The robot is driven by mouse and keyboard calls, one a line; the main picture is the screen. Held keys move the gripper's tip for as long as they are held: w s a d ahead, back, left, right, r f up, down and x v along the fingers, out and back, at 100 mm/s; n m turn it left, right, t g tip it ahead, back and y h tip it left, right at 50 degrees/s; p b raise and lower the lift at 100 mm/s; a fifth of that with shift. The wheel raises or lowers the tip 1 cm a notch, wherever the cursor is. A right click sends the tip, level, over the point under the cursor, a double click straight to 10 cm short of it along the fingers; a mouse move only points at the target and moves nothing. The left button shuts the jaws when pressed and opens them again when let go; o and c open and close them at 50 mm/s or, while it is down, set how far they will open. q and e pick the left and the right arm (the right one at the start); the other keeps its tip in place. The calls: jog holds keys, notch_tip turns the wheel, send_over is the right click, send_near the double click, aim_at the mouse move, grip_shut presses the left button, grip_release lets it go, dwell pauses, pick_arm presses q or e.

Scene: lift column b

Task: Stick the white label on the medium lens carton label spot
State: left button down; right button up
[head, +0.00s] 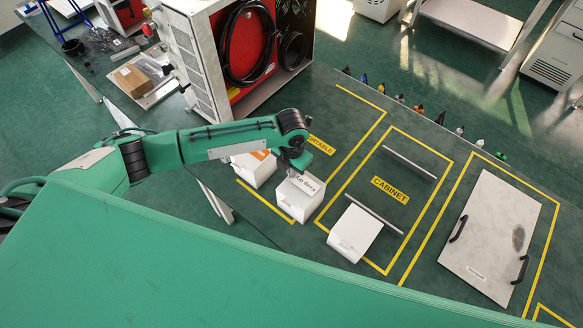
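My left gripper (291,168) points down at the far edge of the top of a white carton (298,206). Its fingers are small and dark, and I cannot tell if they are open or shut. A white label (305,184) with dark print, which seems to read "KEEP DRY", shows at the carton's top beside the gripper. I cannot tell whether it lies on the carton or is held just above it. Another white carton (253,172) with an orange mark stands to the left, partly behind my arm. A third white box (355,233) stands to the right. My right gripper is not in view.
A grey panel with handles (490,235) lies at right. A white-and-red cabinet with black hoses (205,65) stands behind my arm. Several small bottles line the far edge.

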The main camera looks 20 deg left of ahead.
pick_arm(q)
jog(key=shift+f, duration=0.45)
dwell(0.6)
jog(key=c, duration=1.6)
grip_release()
jog(key=shift+r, duration=0.1)
jog(key=shift+r+b, duration=0.3)
jog(key=shift+b, duration=0.1)
jog(key=shift+r+b, duration=1.75)
jog(key=shift+r, duration=4.8)
jog(key=shift+f, duration=0.1)
